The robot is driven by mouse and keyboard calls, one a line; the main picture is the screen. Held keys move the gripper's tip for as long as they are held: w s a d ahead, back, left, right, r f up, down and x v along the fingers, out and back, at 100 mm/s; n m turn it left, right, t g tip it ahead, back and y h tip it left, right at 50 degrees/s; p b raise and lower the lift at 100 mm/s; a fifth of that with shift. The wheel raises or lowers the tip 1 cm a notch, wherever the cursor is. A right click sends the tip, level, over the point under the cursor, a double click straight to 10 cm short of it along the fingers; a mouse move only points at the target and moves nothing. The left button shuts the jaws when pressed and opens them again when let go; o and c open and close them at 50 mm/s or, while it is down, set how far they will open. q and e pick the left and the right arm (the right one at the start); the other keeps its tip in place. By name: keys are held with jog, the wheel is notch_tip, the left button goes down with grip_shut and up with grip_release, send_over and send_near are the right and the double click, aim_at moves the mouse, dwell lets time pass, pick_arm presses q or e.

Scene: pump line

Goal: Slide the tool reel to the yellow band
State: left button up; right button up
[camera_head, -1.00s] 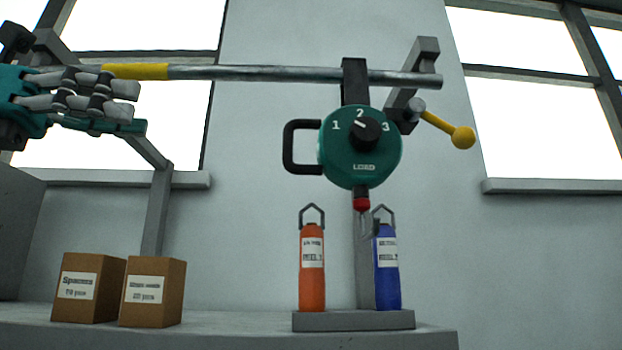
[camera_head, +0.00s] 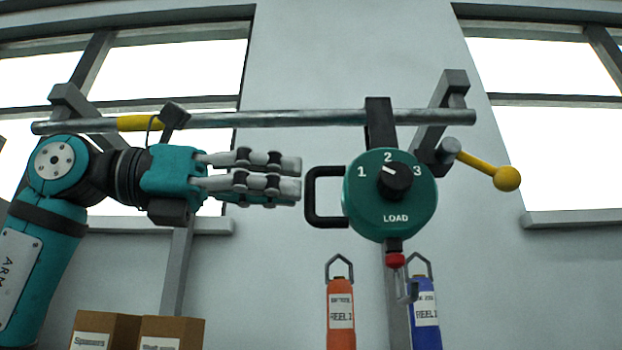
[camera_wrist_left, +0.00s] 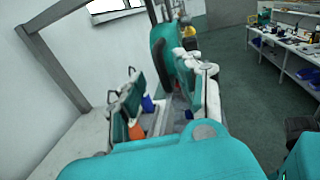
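The tool reel (camera_head: 365,222) is a teal round body marked LOAD, with a black numbered dial and a black loop handle (camera_head: 310,198) on its left. It hangs from the right part of a grey rail (camera_head: 275,118). The yellow band (camera_head: 138,123) is near the rail's left end. My left gripper (camera_head: 299,178) is level with the handle, its fingertips just left of it; I cannot tell whether they touch. In the left wrist view its fingers (camera_wrist_left: 166,84) are apart, with the teal reel (camera_wrist_left: 163,45) beyond them. My right gripper is not in view.
A dark clamp-like piece (camera_head: 174,116) shows at the rail beside the band. Two cardboard boxes (camera_head: 105,325) (camera_head: 172,328) are at lower left.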

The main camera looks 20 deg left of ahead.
aim_at(310, 217)
pick_arm(q)
jog(key=x, duration=0.3)
jog(key=shift+w+d+p, duration=0.1)
jog(key=shift+d+p, duration=0.25)
jog(key=shift+d, duration=0.05)
grip_shut()
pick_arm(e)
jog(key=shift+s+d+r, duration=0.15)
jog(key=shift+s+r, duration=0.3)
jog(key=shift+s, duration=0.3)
pick_arm(q)
jog(key=shift+r, duration=0.1)
